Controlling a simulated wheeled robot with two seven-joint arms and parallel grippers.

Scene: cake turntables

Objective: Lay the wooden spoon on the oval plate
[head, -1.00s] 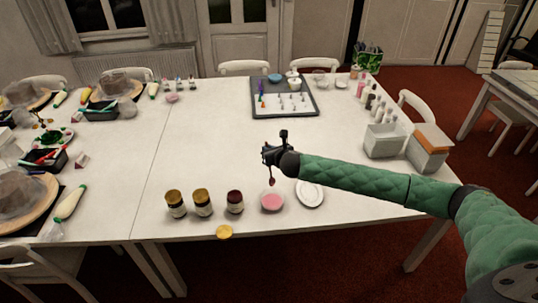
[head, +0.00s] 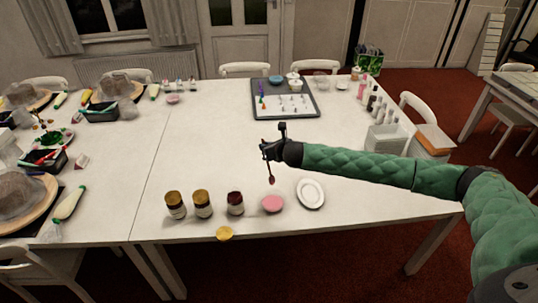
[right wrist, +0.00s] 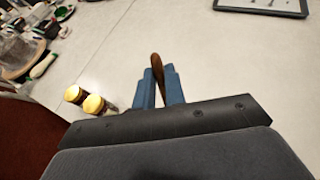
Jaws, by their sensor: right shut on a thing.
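The wooden spoon (head: 271,177) hangs steeply down from my right gripper (head: 267,150), its dark reddish bowl lowest. It is above the table, up and left of the plate in the head view. In the right wrist view, the brown spoon (right wrist: 156,66) stands between the blue fingers of my right gripper (right wrist: 160,80), which is shut on it. The oval plate (head: 310,193) is white, looks empty and lies near the table's front edge. My left gripper is not in view.
A pink bowl (head: 273,204) stands just left of the plate, with several dark jars (head: 203,204) further left. A yellow lid (head: 224,233) lies at the front edge. The table's middle is clear.

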